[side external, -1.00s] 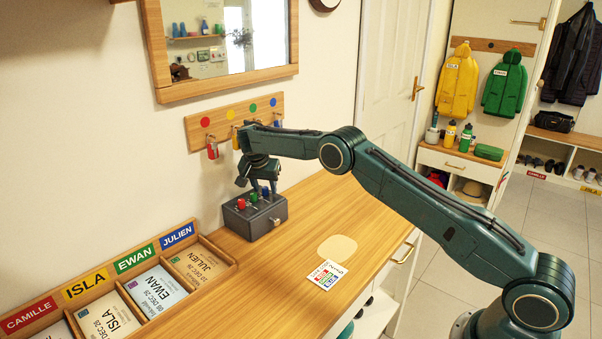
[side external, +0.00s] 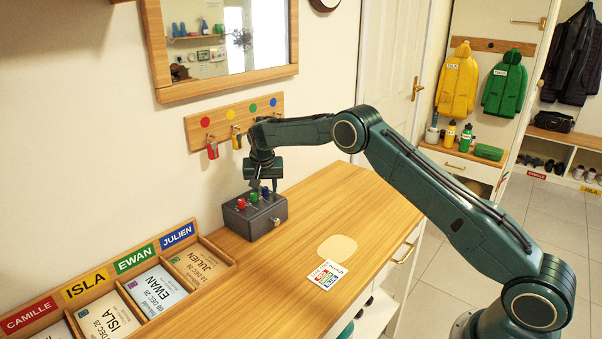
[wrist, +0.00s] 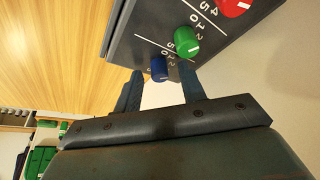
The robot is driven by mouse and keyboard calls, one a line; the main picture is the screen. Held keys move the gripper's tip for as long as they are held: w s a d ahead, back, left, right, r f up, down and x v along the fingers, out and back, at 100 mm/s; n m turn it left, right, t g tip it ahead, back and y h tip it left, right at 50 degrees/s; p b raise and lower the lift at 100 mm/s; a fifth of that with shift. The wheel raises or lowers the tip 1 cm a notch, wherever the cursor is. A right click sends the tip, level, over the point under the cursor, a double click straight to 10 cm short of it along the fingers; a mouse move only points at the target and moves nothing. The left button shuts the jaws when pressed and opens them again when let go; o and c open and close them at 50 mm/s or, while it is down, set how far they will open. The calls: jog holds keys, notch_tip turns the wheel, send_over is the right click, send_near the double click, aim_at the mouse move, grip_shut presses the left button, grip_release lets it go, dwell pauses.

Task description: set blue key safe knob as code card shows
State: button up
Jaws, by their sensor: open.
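The dark grey key safe (side external: 262,222) stands on the wooden counter with a row of red, green and blue knobs on top. The blue knob (side external: 265,191) is the one farthest right. My gripper (side external: 264,184) points down just above the safe's blue end. In the wrist view the blue knob (wrist: 159,69) lies at the open fingertips, roughly between them; contact cannot be told. The right finger is close to the green knob (wrist: 187,41). White digits are printed beside the knobs; the blue knob's setting is not clear. The code card (side external: 328,275) lies flat on the counter, its print too small to read.
The red knob (wrist: 236,5) is at the wrist view's top edge. Keys hang on a wall rack (side external: 230,121) behind my gripper. A name-labelled wooden tray (side external: 222,262) stands left of the safe.

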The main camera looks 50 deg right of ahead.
jog(key=n+t+y, duration=0.1)
jog(key=n, duration=0.3)
jog(key=shift+s+d, duration=0.1)
jog(key=shift+d, duration=0.05)
jog(key=n+y, duration=0.2)
jog(key=n, duration=0.2)
jog(key=shift+d+n, duration=0.15)
jog(key=shift+n, duration=0.25)
jog(key=v, duration=1.4)
jog(key=s+a+r, duration=0.2)
jog(key=s+r, duration=0.3)
jog(key=s, duration=0.1)
jog(key=s+a+r, duration=0.3)
jog(key=s+r, duration=0.2)
jog(key=s, duration=0.2)
jog(key=shift+a+t, duration=0.3)
jog(key=shift+r, duration=0.1)
jog(key=w+d+f+m, duration=0.1)
jog(key=w+d+f, duration=0.4)
jog(key=w+f, duration=0.5)
jog(key=w, duration=0.2)
jog(key=shift+w+f, duration=0.3)
jog(key=shift+w, duration=0.05)
jog(key=shift+f, duration=0.15)
jog(key=shift+x, duration=6.7)
